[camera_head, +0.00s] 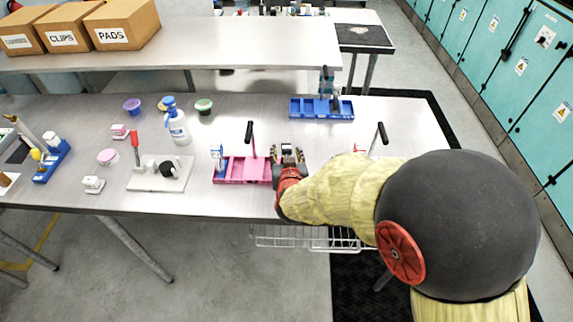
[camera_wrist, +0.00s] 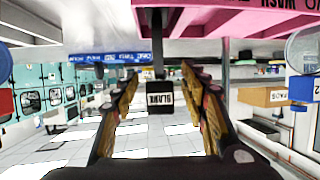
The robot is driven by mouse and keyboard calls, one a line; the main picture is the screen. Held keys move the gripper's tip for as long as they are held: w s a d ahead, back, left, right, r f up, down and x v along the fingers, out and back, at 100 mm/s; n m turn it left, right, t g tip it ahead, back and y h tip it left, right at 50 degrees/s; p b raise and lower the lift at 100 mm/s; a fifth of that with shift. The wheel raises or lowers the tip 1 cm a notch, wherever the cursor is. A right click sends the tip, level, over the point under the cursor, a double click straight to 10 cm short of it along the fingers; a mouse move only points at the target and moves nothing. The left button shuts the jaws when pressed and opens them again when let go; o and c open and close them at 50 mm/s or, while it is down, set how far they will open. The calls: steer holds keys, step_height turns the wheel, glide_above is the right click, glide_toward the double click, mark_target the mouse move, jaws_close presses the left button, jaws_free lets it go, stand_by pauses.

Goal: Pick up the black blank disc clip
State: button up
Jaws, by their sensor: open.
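In the wrist view, which looks upside down, a small black block with a white "BLANK" label (camera_wrist: 160,97) shows in the gap between my fingers. It is the black blank disc clip, on a dark stem by the pink tray (camera_wrist: 230,20). My gripper (camera_wrist: 158,105) is open, one finger on each side of the clip, with visible gaps. In the head view, my gripper (camera_head: 290,154) is at the right end of the pink tray (camera_head: 228,172). I cannot make out the clip there; my gripper and arm hide part of that area.
A black-handled post (camera_head: 250,131) stands at the pink tray, and another (camera_head: 381,132) is behind my arm. A blue tray (camera_head: 320,108) lies farther back. A white bottle (camera_head: 177,126) and a white board (camera_head: 160,174) are to the left.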

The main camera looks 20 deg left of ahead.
steer(key=shift+c, duration=0.5)
jaws_close()
